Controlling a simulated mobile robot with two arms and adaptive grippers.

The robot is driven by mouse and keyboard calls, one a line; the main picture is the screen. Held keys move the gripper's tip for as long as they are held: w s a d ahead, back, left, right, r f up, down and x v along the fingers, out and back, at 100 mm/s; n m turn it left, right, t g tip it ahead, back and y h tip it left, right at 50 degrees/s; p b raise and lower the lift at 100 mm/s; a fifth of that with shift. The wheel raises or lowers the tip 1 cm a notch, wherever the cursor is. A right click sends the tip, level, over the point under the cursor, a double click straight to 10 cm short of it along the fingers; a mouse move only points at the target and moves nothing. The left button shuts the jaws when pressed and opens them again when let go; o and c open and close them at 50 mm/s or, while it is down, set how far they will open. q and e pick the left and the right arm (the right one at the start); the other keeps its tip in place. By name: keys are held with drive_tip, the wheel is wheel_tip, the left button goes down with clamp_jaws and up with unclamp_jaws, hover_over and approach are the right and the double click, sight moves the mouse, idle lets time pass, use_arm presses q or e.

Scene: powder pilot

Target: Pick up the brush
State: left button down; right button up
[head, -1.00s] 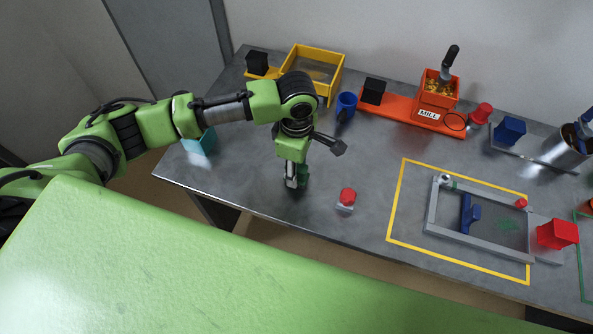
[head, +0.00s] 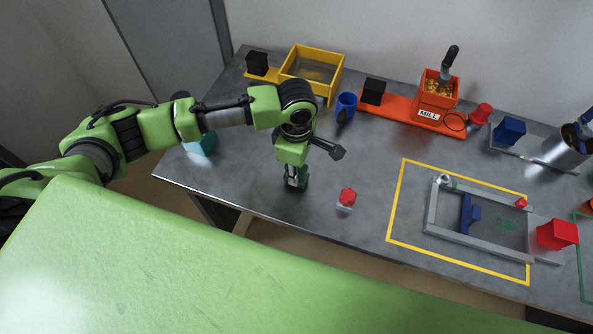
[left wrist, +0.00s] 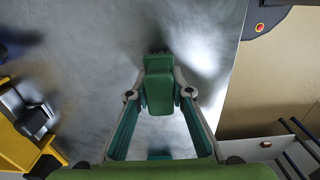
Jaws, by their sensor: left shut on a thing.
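My left gripper (head: 296,182) points down over the near-left part of the grey table in the head view. It is shut on a green brush (head: 303,178), which shows beside and behind the fingers. In the left wrist view the brush's green block-shaped part (left wrist: 158,85) sits between the two fingertips (left wrist: 160,98). The fingers and wrist hide part of the brush in the head view, and I cannot tell whether it touches the table. My right gripper is not in view.
A red-topped piece (head: 347,197) stands just right of the gripper. A yellow tray (head: 342,75), blue cup (head: 346,104) and orange mill base (head: 400,112) lie behind. A grey frame (head: 432,208) sits inside yellow lines at right. The table's front edge is close.

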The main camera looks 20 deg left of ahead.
use_arm(q)
drive_tip(key=shift+r, duration=0.4)
drive_tip(key=s+r, duration=1.2)
drive_tip(key=s, duration=0.2)
drive_tip(key=shift+a, duration=0.35)
drive_tip(key=c, duration=2.7)
unclamp_jaws()
drive_tip(key=shift+c, duration=0.5)
drive_tip(key=shift+w, duration=0.1)
